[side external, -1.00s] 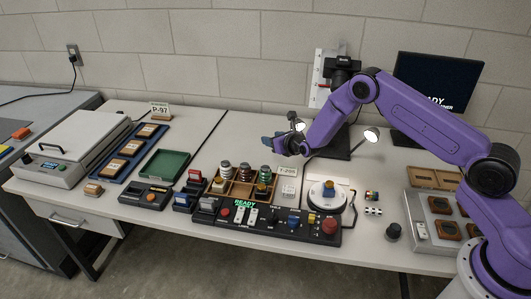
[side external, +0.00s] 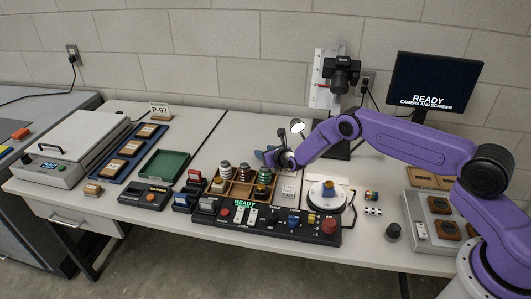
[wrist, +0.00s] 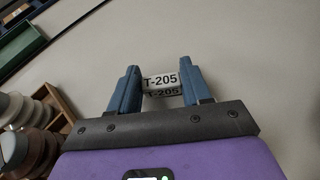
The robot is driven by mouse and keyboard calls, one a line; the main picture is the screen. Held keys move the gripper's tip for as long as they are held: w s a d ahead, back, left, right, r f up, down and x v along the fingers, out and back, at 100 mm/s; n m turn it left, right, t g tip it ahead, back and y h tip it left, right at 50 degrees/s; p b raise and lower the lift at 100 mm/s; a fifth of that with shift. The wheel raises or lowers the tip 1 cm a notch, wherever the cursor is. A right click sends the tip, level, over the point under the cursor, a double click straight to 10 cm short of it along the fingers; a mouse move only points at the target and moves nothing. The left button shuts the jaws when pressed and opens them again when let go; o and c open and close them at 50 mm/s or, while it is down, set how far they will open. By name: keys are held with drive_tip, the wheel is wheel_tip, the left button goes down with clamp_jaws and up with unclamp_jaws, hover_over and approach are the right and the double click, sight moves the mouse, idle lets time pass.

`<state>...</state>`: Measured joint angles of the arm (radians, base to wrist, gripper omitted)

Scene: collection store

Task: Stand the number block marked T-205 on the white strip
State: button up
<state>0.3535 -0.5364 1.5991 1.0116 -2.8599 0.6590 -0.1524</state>
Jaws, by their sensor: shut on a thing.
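My gripper (wrist: 160,86) has its two blue fingers on either side of the number block (wrist: 160,80) in the wrist view and is shut on it. The block is small and white, with T-205 in black on two visible faces. In the side external view my gripper (side external: 268,157) is low over the table, just behind the wooden compartment tray. The block is hidden or too small to make out there. I cannot tell whether it touches the table. I cannot make out the white strip for certain in either view.
The wooden tray (side external: 230,200) with several stacked discs stands just in front of my gripper. A small white patterned card (side external: 289,190) lies to its right, beside a round white turntable (side external: 317,198). A lamp (side external: 297,127) stands close behind my gripper. A control panel (side external: 265,221) runs along the front.

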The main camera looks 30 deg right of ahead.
drive_tip(key=shift+f, duration=0.2)
drive_tip(key=o, duration=1)
drive_tip(key=shift+o, duration=0.2)
drive_tip(key=shift+r, duration=0.2)
drive_tip(key=shift+v, duration=6)
drive_tip(key=shift+f, duration=0.1)
